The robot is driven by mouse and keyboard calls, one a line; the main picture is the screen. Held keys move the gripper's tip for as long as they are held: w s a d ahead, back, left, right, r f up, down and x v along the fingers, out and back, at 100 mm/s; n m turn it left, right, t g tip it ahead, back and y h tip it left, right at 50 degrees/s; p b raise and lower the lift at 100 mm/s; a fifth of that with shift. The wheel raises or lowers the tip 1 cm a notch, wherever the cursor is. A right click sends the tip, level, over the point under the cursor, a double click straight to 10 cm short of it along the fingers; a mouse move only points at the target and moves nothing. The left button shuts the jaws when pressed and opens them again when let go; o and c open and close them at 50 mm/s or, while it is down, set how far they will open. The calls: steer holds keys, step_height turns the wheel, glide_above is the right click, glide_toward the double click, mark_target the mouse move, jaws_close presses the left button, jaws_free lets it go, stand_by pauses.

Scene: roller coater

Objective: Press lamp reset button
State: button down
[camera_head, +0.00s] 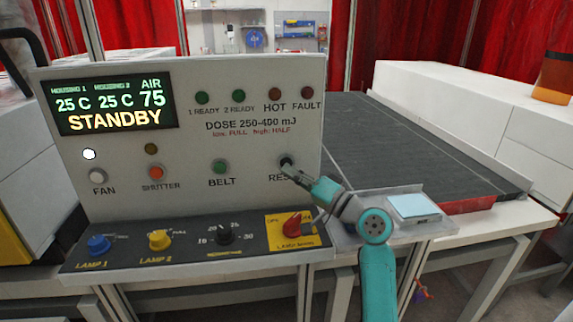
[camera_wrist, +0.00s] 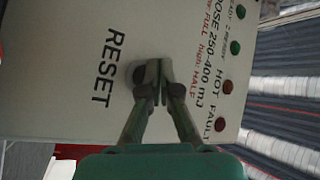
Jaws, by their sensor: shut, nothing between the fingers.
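The dark reset button (camera_head: 286,161) is on the right of the upright grey panel, above the "RESET" label, which my gripper partly covers. My gripper (camera_head: 290,169) points at the button with its tips right at it. In the wrist view, my gripper's fingertips (camera_wrist: 157,82) are together, shut with nothing between them, beside the "RESET" lettering. They hide most of the button, of which a dark edge (camera_wrist: 140,74) shows. I cannot tell whether the tips touch the button or whether it is pressed in.
The panel's display (camera_head: 115,103) reads STANDBY. The green belt button (camera_head: 220,167) is left of reset, and the red switch (camera_head: 293,226) on its yellow plate sits below. The dark conveyor (camera_head: 400,145) runs behind my arm. A pale blue pad (camera_head: 413,205) lies at the right.

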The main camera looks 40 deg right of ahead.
steer(key=shift+s+a, duration=0.7)
steer(key=shift+s, duration=0.3)
steer(key=shift+s+a, duration=0.65)
steer(key=shift+s, duration=0.35)
